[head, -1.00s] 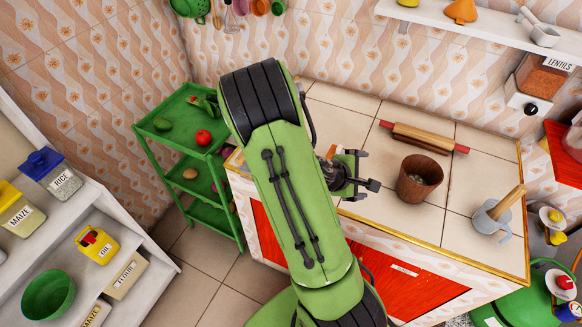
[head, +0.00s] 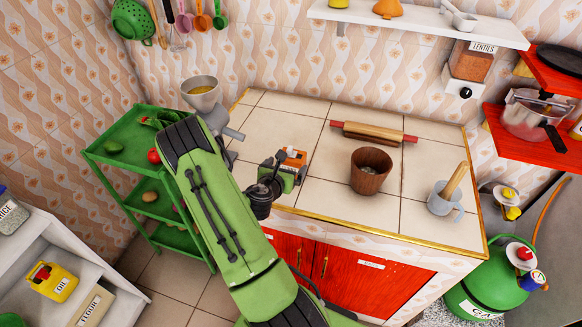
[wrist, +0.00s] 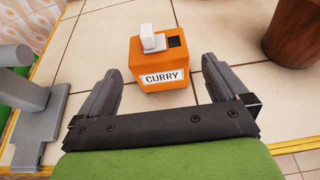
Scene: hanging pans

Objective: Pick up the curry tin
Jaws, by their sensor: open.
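The curry tin (wrist: 158,68) is a small orange box with a white CURRY label and a white and a black part on top. It stands upright on the tiled counter. In the head view the tin (head: 295,155) is partly hidden by my gripper (head: 286,168). In the wrist view my gripper (wrist: 160,74) is open, one finger towards each side of the tin. The tin lies ahead of and between the fingertips, with a gap visible on both sides. No contact shows.
A grey grinder (head: 204,97) stands left of the tin, also in the wrist view (wrist: 42,115). A brown wooden pot (head: 371,172) stands to the right. A rolling pin (head: 374,133) and a mortar with pestle (head: 446,198) are farther off. Bare tiles lie between tin and pot.

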